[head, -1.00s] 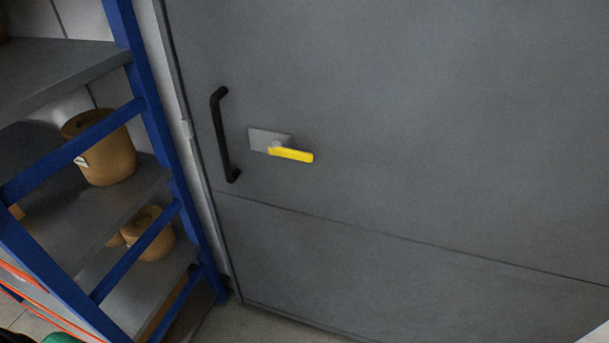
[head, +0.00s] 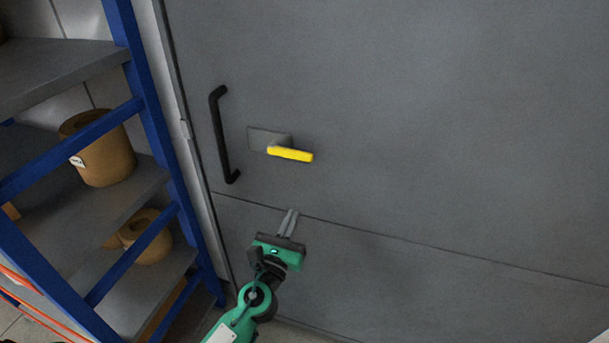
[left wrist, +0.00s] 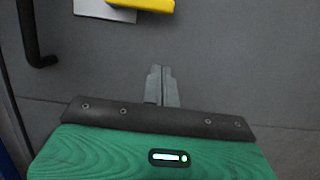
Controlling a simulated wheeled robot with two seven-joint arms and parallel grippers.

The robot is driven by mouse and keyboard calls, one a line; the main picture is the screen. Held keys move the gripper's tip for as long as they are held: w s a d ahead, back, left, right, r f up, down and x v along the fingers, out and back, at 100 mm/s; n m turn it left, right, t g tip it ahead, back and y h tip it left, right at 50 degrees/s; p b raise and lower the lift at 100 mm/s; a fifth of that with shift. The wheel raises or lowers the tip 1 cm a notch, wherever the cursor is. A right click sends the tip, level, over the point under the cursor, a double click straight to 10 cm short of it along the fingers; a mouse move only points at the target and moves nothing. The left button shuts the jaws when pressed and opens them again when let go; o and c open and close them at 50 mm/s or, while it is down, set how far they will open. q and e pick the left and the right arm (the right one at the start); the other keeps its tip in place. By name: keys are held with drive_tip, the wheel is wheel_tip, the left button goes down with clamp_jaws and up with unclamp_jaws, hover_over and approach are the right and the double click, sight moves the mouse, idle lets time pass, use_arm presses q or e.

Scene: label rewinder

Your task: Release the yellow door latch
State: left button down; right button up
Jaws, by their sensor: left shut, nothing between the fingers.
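The yellow latch (head: 290,154) is a short bar on a grey plate (head: 262,139) on the grey door (head: 430,130). It lies near level, its right end slightly lower. My left gripper (head: 291,213) is in front of the door, below the latch and apart from it. Its two grey fingers are together and empty, pointing up. In the left wrist view the latch (left wrist: 142,4) is cut off by the top edge, beyond the fingertips (left wrist: 161,70). My right gripper is not in view.
A black vertical door handle (head: 222,135) is just left of the latch. A blue-framed shelf rack (head: 150,100) with tan containers (head: 104,150) stands at the left, close to my left arm. The door face right of the latch is clear.

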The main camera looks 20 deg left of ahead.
sight(291, 151)
use_arm(q)
drive_tip(key=shift+w, duration=0.1)
